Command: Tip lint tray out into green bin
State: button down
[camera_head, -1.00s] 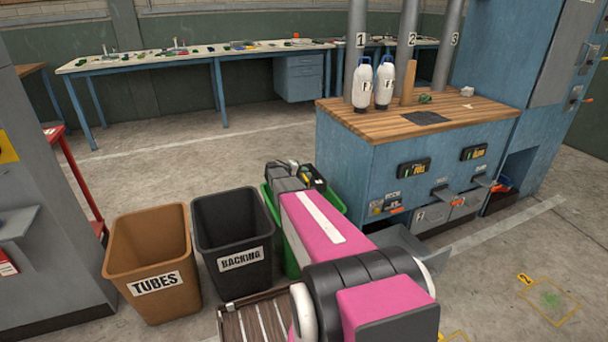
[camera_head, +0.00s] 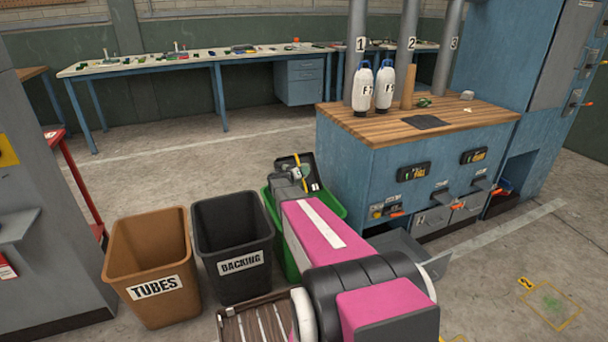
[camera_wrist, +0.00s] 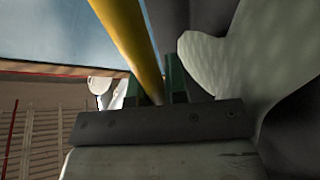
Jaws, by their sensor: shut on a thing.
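My gripper (camera_head: 298,176) is shut on the yellow handle (camera_head: 300,164) of the dark lint tray (camera_head: 311,166), above the green bin. The tray is steeply tilted, and my arm hides part of it. In the wrist view the yellow handle (camera_wrist: 137,40) runs between the fingers (camera_wrist: 154,90). A pale, mottled grey mass (camera_wrist: 215,60) shows beside it against a dark surface; it looks like lint, but I cannot tell if it is sliding. The green bin (camera_head: 334,205) stands below the tray, its inside mostly hidden by my arm.
A black BACKING bin (camera_head: 234,280) and a brown TUBES bin (camera_head: 150,255) stand left of the green bin. A blue cabinet (camera_head: 345,165) with a wooden top is close on the right. Open floor lies behind the bins.

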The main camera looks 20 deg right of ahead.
jog(key=shift+f+m+t+h, duration=0.25)
jog(key=shift+f+m+h, duration=0.1)
jog(key=shift+m, duration=0.65)
jog(key=shift+f+m+t+h, duration=0.25)
jog(key=shift+f+m+h, duration=0.1)
jog(key=shift+m, duration=0.65)
jog(key=shift+d, duration=0.1)
